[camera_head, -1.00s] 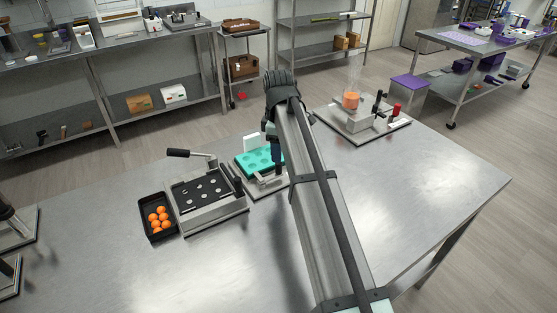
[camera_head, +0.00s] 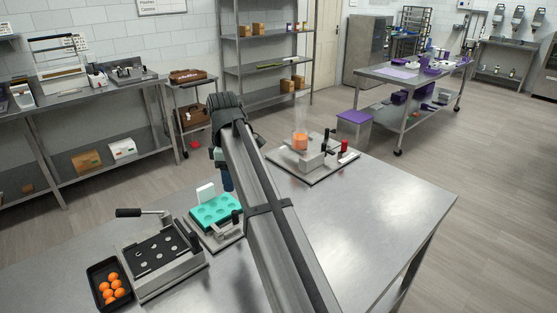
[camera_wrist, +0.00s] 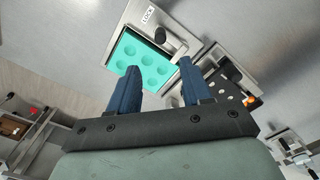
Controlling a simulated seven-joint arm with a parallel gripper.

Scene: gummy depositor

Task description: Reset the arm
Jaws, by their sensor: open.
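My gripper (camera_wrist: 158,78) is open, with two blue fingers spread apart and nothing between them in the wrist view. In the head view my arm stretches forward over the table, and the gripper (camera_head: 224,172) shows only partly beside the teal mold. The teal mold (camera_head: 210,211) with round cavities sits in a metal holder on the table. It also shows beyond the left finger in the wrist view (camera_wrist: 126,61). I cannot tell the exact height of the fingers above the table.
A metal press with a dark perforated plate (camera_head: 150,263) and a black tray (camera_head: 93,274) of orange balls stand at the left. A depositor with an orange-filled clear hopper (camera_head: 300,141) stands at the back. The table (camera_head: 370,220) is bare at the right.

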